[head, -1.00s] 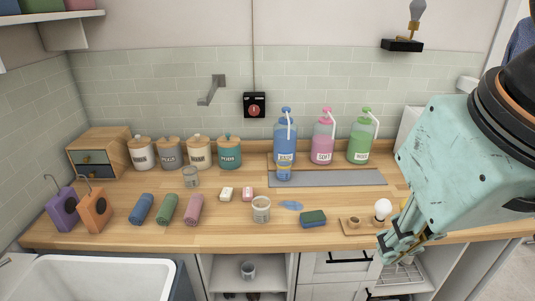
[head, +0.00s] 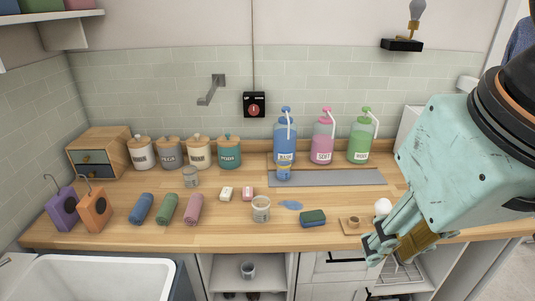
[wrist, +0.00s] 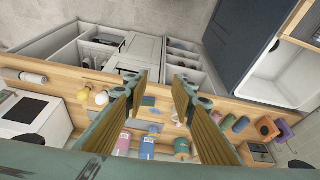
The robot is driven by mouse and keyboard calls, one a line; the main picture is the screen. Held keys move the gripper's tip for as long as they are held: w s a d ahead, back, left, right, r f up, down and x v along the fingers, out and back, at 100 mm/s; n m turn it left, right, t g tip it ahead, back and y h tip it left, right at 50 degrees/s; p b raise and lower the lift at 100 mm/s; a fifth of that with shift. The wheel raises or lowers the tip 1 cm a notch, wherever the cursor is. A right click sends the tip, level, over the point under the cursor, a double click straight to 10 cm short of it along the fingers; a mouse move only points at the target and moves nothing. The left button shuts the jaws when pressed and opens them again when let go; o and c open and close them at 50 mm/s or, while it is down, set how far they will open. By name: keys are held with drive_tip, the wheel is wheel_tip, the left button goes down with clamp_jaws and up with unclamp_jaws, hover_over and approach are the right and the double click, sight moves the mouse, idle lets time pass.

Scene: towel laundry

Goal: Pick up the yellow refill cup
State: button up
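In the wrist view a small yellow rounded object (wrist: 83,95) sits on the wooden counter beside a white bulb. It is too small to tell whether it is the yellow refill cup. In the head view no yellow cup shows clearly; my arm covers that right part of the counter. My gripper (head: 380,246) is at the counter's front edge on the right, near the white bulb (head: 382,206). The wrist view shows my gripper (wrist: 157,84) with its two fingers apart and nothing held between them.
A small wooden tray (head: 351,233) and a green-blue sponge (head: 313,217) lie left of my gripper. A glass jar (head: 261,209) stands near a blue puddle (head: 290,204). Blue, pink and green pump bottles (head: 322,146) stand behind. The front-left counter holds rolled towels (head: 166,209).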

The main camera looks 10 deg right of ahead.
drive_tip(key=o, duration=0.9)
